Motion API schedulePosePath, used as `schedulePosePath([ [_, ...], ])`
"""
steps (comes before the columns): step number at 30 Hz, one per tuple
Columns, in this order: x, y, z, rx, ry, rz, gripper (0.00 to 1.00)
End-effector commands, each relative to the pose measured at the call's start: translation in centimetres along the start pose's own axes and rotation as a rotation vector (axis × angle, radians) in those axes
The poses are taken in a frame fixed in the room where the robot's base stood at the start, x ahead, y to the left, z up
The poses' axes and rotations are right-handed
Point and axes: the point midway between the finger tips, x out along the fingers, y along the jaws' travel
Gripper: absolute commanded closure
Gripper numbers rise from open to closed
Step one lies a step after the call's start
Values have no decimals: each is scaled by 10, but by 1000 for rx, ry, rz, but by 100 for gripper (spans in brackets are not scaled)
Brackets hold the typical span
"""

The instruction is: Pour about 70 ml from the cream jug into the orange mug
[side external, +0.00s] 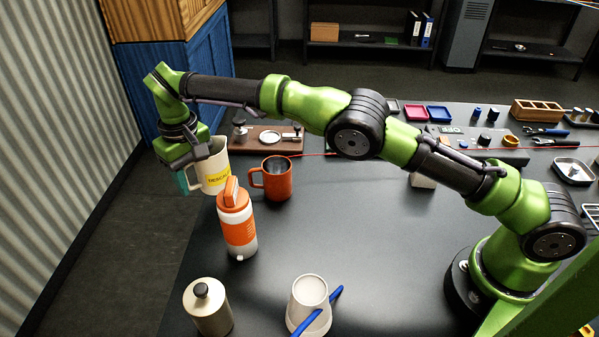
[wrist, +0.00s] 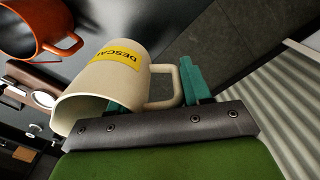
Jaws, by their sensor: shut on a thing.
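The cream jug (side external: 213,178) has a yellow label with dark letters, partly readable in the wrist view (wrist: 98,82). My gripper (side external: 186,178) is shut on the jug at its handle side, with its teal fingers partly hidden. The jug is near the left table edge and looks close to upright with a slight lean; whether it touches the table cannot be told. The orange mug (side external: 277,181) stands upright on the table to the right of the jug, apart from it, its handle towards the jug. The mug also shows at the upper left of the wrist view (wrist: 28,32). The liquid levels cannot be told.
An orange and white bottle (side external: 237,225) stands close in front of the jug and mug. A wooden board with metal tools (side external: 268,140) lies behind them. A metal canister (side external: 208,310) and a white cup (side external: 309,300) with a blue tool stand at the front. The middle table is clear.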

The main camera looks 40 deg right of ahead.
Motion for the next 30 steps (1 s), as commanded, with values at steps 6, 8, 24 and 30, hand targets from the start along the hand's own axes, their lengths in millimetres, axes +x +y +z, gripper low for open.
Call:
schedulePosePath([
  [6,23,-19,2,116,-1,3,100],
  [8,28,-20,3,153,-1,2,100],
  [24,51,-12,7,367,1,0,100],
  [30,50,-11,7,362,1,-6,100],
])
